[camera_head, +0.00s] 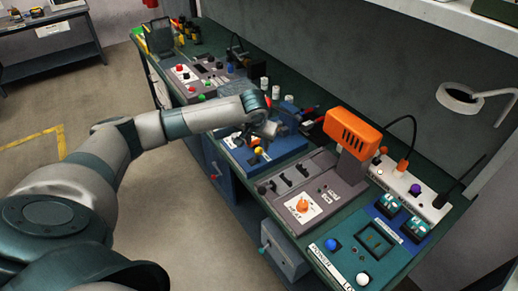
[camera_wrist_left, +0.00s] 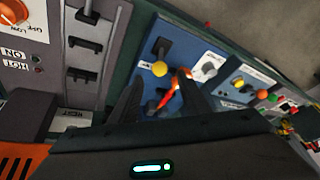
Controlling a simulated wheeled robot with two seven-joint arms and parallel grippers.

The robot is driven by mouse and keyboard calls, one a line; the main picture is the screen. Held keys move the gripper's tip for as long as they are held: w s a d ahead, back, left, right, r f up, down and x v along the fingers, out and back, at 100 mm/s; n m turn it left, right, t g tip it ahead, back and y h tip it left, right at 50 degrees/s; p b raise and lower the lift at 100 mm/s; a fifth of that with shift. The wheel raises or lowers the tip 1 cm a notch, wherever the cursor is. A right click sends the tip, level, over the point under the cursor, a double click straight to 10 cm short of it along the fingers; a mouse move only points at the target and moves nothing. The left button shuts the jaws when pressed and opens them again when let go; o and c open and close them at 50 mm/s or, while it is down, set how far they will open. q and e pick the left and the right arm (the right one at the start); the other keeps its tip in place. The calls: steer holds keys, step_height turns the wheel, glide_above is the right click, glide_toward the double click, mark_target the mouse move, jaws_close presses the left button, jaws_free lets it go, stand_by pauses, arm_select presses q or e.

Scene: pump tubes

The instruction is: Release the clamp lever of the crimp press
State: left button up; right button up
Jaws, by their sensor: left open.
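The blue station that appears to be the crimp press (camera_head: 290,150) stands mid-bench in the head view; its blue panel (camera_wrist_left: 185,45) also shows in the left wrist view. On it are a yellow knob (camera_wrist_left: 159,68) and an orange-red lever (camera_wrist_left: 174,88). I cannot tell for certain which handle is the clamp lever. My left gripper (camera_head: 264,136) is over this station. In the left wrist view its two dark fingers (camera_wrist_left: 162,100) are spread, with the orange-red lever showing between them. Whether they touch it is unclear. My right gripper is not in view.
A grey panel with red and green buttons (camera_head: 195,78) lies farther back. Open floor (camera_head: 140,230) lies left of the bench.

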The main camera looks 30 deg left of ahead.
mark_target(259, 149)
arm_select(q)
steer(key=p+x, duration=0.1)
steer(key=x, duration=0.7)
steer(key=shift+w+p, duration=0.1)
steer(key=shift+p, duration=0.2)
steer(key=c, duration=1)
